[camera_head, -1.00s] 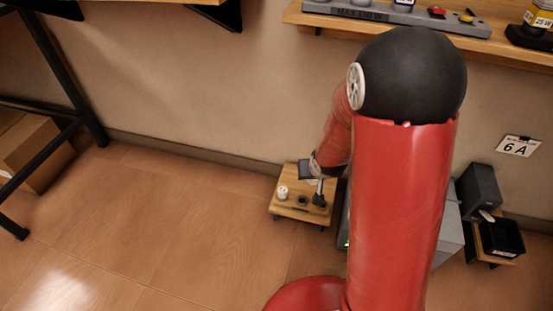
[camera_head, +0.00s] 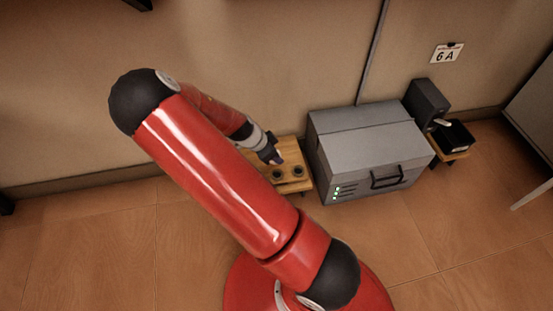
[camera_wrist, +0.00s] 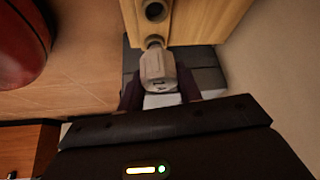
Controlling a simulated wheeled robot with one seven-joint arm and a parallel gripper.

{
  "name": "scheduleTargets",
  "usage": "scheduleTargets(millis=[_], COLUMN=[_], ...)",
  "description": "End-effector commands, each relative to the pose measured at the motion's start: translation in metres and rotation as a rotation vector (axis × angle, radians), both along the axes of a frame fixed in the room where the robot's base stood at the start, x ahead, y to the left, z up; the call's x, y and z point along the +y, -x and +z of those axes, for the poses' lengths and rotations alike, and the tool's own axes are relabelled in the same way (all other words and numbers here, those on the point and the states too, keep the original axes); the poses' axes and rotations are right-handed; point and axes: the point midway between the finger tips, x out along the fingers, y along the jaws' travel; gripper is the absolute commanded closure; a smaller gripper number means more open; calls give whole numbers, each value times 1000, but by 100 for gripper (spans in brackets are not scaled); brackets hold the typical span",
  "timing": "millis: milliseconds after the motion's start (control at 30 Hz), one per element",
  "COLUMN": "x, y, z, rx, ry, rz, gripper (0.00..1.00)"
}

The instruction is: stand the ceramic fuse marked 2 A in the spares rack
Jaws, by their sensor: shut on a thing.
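My gripper (camera_wrist: 158,92) is shut on a pale ceramic fuse (camera_wrist: 157,70) in the wrist view. The fuse has a narrower grey end that points at a wooden rack (camera_wrist: 200,22). Its mark is too small to read. Round dark sockets show in the rack, and the fuse's far end is close to one of them; I cannot tell whether it is inside. In the head view my gripper (camera_head: 270,155) is over the left part of the low wooden rack (camera_head: 290,158), where two dark sockets show. My arm hides the rack's left part, and the fuse is not clear there.
A grey case (camera_head: 370,150) with a black handle stands close to the right of the rack. The wall is behind the rack; floor is clear in front.

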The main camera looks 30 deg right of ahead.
Motion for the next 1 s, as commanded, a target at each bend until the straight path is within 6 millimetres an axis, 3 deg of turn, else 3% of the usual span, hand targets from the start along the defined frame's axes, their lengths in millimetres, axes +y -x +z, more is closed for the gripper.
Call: scheduleTargets(millis=[100,300,567,1000], x=[-10,-12,-12,-12], y=[-2,-6,-6,-6], z=[-16,-22,-30,-69], rx=[-1,-1,1,0], ry=[3,0,-2,-2], rz=[-228,-439,-468,-465], gripper=[87,87,87,87])
